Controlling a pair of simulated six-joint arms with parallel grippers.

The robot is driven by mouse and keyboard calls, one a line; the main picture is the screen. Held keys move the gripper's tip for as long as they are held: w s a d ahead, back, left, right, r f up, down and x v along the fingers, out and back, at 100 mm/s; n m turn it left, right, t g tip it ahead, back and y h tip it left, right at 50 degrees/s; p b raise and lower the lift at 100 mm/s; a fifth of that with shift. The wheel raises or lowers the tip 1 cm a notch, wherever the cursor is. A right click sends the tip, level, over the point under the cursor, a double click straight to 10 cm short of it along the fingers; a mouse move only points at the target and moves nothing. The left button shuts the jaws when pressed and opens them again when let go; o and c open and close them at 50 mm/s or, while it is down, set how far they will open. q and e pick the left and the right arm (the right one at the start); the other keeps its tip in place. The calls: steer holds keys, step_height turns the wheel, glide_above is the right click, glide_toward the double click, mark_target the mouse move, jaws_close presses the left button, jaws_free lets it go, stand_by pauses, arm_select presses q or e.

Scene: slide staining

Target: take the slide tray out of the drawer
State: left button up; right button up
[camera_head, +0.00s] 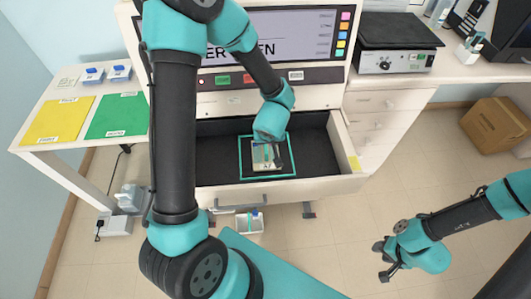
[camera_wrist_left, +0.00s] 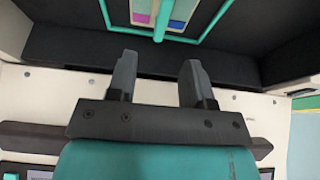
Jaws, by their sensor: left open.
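The slide tray (camera_head: 241,160) lies in the open drawer (camera_head: 215,145), a teal-rimmed frame with a labelled pale piece inside. In the left wrist view its teal rim (camera_wrist_left: 160,36) shows at the top, with pink and purple-blue pieces within. My left gripper (camera_wrist_left: 158,68) is open and empty in that view, its two fingers apart and short of the rim. In the head view my left wrist hangs over the tray and hides part of it, and the fingers are hard to make out. My right gripper (camera_head: 381,262) is open and empty over the floor at right.
A machine with a screen (camera_head: 300,35) stands behind the drawer. Yellow (camera_head: 58,120) and green (camera_head: 118,115) mats lie on the left table. A hotplate-like device (camera_head: 395,60) sits on the right counter. A cardboard box (camera_head: 495,125) is on the floor. The drawer floor around the tray is bare.

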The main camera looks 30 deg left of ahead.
mark_target(265, 146)
arm_select(q)
steer(key=x, duration=0.8)
steer(key=shift+a+x, duration=0.15)
steer(key=shift+x, duration=1.15)
steer(key=shift+a+x, duration=0.15)
steer(key=shift+x, duration=1.1)
steer(key=shift+r, duration=0.1)
steer(key=shift+c, duration=0.4)
jaws_close()
